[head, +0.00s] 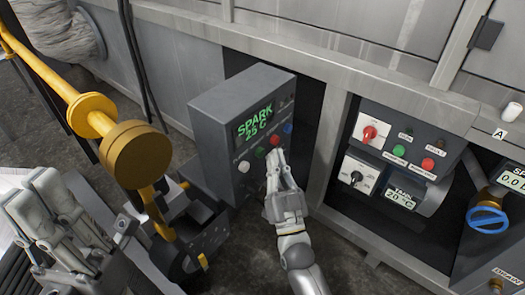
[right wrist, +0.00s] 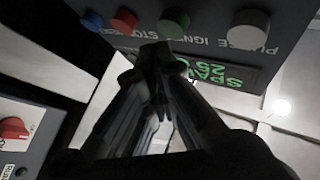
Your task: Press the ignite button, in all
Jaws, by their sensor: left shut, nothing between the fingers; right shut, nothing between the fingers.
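A grey control box (head: 215,130) has a screen reading "SPARK 25 C" (head: 254,122) and a row of buttons below it. The buttons are white (head: 243,166), green (head: 260,152), red (head: 275,140) and blue (head: 288,128). In the right wrist view the label by the green button (right wrist: 173,24) begins "IGN", so I take it as the ignite button. My right gripper (head: 274,158) is shut and empty, its tips close to the green and red buttons. In the right wrist view its tips (right wrist: 156,52) are near the green button; I cannot tell whether they touch. My left gripper (head: 32,196) is shut and empty at the lower left.
A yellow pipe with a round brass-coloured cap (head: 135,150) stands between my left gripper and the box. To the right is a second panel (head: 408,128) with knobs and buttons. A blue valve wheel (head: 487,219) is at the far right. Metal frame posts flank the box.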

